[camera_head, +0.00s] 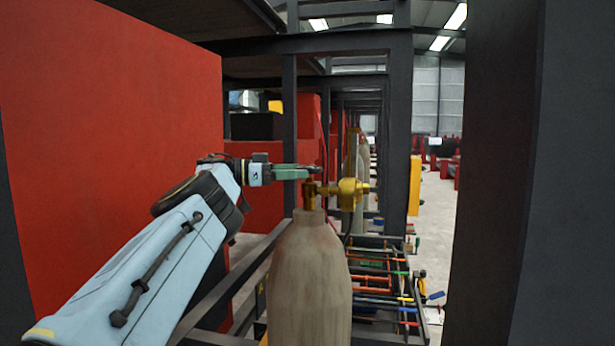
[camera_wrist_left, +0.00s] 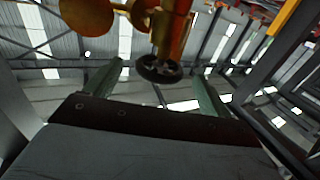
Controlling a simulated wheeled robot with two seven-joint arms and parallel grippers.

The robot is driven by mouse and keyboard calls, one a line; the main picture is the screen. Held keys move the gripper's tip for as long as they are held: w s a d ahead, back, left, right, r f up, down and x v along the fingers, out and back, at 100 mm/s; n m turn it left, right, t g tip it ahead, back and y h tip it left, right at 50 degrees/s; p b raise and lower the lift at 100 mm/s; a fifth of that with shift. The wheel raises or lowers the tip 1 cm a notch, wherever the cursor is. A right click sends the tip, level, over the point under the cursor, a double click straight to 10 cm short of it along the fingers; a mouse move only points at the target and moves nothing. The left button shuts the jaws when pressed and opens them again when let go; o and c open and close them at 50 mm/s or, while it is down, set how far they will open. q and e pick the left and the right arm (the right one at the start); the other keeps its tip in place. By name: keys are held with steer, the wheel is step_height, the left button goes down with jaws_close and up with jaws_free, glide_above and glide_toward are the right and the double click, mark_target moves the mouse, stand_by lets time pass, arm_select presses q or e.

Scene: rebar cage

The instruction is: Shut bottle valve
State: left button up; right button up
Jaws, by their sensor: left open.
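A tall grey-beige gas bottle (camera_head: 309,280) stands upright in the middle of the head view. A brass valve with a regulator (camera_head: 347,192) sits on its neck. My left gripper (camera_head: 312,171) comes in from the left, level with the valve top and very close to it. In the left wrist view, the two green fingers of my left gripper (camera_wrist_left: 155,85) are spread apart. A dark round valve handwheel (camera_wrist_left: 159,69) shows between and just beyond the fingertips. Brass valve parts (camera_wrist_left: 165,30) rise above it. I cannot tell whether a finger touches the handwheel. My right gripper is not seen.
A large red panel (camera_head: 110,130) fills the left side. Dark steel posts (camera_head: 398,140) frame the bottle, and a wide dark column (camera_head: 530,180) blocks the right. A rack of coloured bars (camera_head: 385,285) lies behind the bottle. Another bottle (camera_head: 355,165) stands farther back.

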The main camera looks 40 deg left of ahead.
arm_select(q)
steer(key=b+v, duration=0.1)
steer(key=v, duration=0.8)
